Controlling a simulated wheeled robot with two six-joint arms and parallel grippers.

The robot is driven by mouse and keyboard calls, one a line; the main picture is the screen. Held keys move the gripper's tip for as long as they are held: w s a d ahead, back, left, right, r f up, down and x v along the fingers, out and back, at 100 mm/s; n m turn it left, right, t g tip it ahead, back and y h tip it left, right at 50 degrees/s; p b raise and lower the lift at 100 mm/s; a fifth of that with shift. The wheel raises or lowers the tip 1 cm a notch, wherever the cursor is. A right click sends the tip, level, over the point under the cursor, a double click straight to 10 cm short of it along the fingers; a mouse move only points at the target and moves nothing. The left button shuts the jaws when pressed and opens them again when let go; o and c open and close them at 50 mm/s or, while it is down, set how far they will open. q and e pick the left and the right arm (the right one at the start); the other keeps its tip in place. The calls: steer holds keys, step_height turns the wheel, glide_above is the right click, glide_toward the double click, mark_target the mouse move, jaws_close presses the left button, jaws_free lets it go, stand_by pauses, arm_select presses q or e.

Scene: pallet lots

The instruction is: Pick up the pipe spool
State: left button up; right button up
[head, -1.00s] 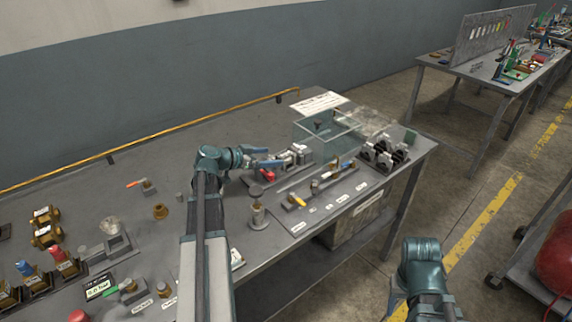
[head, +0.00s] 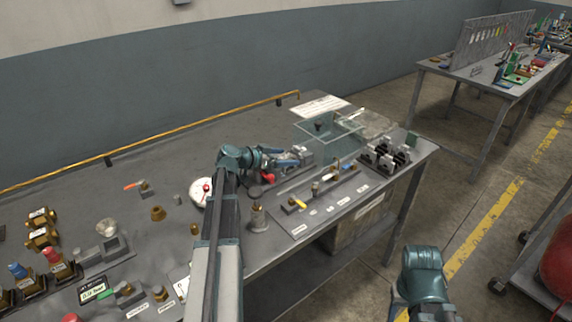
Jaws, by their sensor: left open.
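My left gripper (head: 297,158) is over the middle of the bench, its blue fingers open beside a grey metal fixture (head: 304,153) with a red handle (head: 267,177). I cannot tell whether the fingers touch it. No part is clearly recognisable as the pipe spool. A small upright metal cylinder (head: 258,217) stands near the bench's front edge, in front of the gripper, and could be it, but I cannot be sure. My right arm shows at the lower right, off the bench; its fingers are not clear.
A clear-walled box (head: 326,134) stands behind the fixture. A strip of small labelled parts (head: 318,192) lies along the front edge, with black clamps (head: 385,155) to its right. Brass fittings and a white round gauge (head: 202,192) are left.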

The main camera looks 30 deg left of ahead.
mark_target(283, 157)
arm_select(q)
jaws_close()
stand_by(0.3)
steer(key=shift+r, duration=0.1)
steer(key=shift+s+a+r+p, duration=0.1)
steer(key=shift+s+r+p, duration=0.1)
steer(key=shift+r+p, duration=0.25)
step_height(283, 157, up, 6)
steer(key=p, duration=0.6)
steer(key=shift+s+r+p, duration=0.15)
steer(key=shift+r+p, duration=0.15)
steer(key=shift+p, duration=0.1)
steer(key=s+a, duration=0.3)
steer(key=s, duration=0.6)
steer(key=s+a, duration=0.4)
steer(key=s, duration=0.5)
steer(key=shift+a+f+b, duration=0.25)
steer(key=shift+f+b, duration=0.05)
steer(key=shift+b, duration=0.05)
